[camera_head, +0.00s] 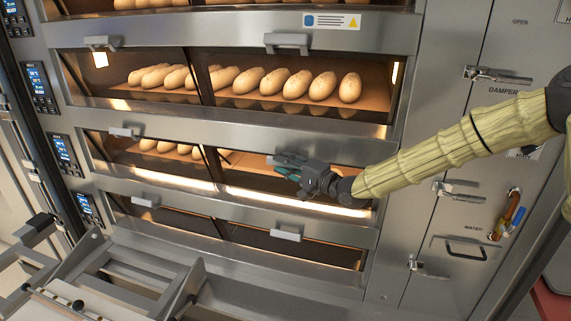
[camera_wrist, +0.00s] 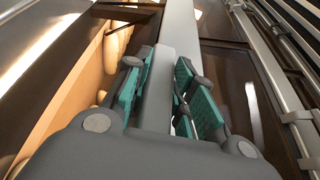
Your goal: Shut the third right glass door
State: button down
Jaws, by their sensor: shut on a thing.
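The third right glass door (camera_head: 262,183) is in the third deck from the top of the head view. A lit strip of the oven inside shows above its dark glass, so it looks partly open; the exact angle is hard to tell. My gripper (camera_head: 286,164) is at the upper part of this door, where its handle is hidden by the fingers. In the wrist view, the green-padded fingers of my gripper (camera_wrist: 168,95) are closed on a grey bar (camera_wrist: 181,25), which seems to be part of the door. Dark glass lies right of the bar, the lit chamber left.
The second deck holds several loaves (camera_head: 322,86) behind glass. The third left door (camera_head: 150,160) and the fourth deck's handle (camera_head: 285,235) are nearby. Door latches (camera_head: 497,75) and a water panel are on the right. A metal rack (camera_head: 120,280) stands at lower left.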

jog(key=shift+w+r+m+h+p, duration=0.1)
jog(key=shift+r+m+h+p, duration=0.35)
jog(key=shift+m, duration=0.35)
jog(key=c, duration=1.2)
grip_release()
jog(key=shift+d, duration=0.1)
jog(key=v, duration=1.1)
jog(key=shift+s+d, duration=0.2)
jog(key=shift+d, duration=0.2)
